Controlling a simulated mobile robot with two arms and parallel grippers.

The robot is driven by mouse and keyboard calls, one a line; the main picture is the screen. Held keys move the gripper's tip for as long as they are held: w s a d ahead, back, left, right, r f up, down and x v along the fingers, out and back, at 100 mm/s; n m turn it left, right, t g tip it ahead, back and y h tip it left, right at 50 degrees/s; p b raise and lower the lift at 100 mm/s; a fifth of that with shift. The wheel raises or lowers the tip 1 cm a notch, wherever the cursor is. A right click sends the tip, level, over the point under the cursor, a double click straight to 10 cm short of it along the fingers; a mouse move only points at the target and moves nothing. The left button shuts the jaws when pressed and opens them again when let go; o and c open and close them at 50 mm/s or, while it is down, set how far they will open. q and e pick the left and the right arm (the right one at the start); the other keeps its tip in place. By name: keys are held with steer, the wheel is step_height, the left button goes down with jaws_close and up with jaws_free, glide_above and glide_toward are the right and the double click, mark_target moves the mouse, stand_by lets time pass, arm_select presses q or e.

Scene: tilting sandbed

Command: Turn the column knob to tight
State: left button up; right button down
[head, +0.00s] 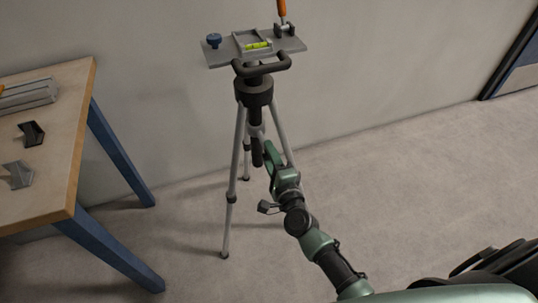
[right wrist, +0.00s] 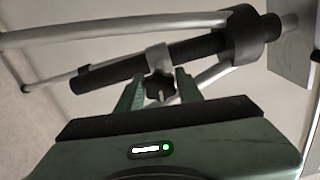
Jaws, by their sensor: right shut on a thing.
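The tripod's dark centre column (head: 256,152) hangs between its grey legs, below the head. In the right wrist view the column (right wrist: 110,80) runs diagonally through a grey collar (right wrist: 157,58). The black lobed column knob (right wrist: 160,87) sticks out of this collar. My right gripper (right wrist: 159,80) has a green finger on each side of the knob and is shut on it. In the head view my right gripper (head: 269,154) is beside the column, and the knob is hidden there. No scale or mark shows how tight the knob is. My left gripper is not in view.
The tripod head carries a grey plate (head: 290,45) with a yellow-green level vial (head: 258,45), a blue knob (head: 214,40) and an orange-handled clamp (head: 282,8). A wooden table (head: 60,130) with blue legs stands at left. The wall is close behind; floor at right is clear.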

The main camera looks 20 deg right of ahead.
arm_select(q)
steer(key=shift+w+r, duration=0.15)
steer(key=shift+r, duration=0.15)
arm_select(e)
steer(key=shift+m, duration=0.3)
steer(key=c, duration=0.9)
jaws_free()
steer(key=shift+c, duration=0.2)
steer(key=shift+s, duration=0.1)
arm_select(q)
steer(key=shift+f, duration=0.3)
arm_select(e)
steer(key=s, duration=0.7)
steer(key=shift+s+d, duration=0.15)
steer(key=shift+s, duration=0.2)
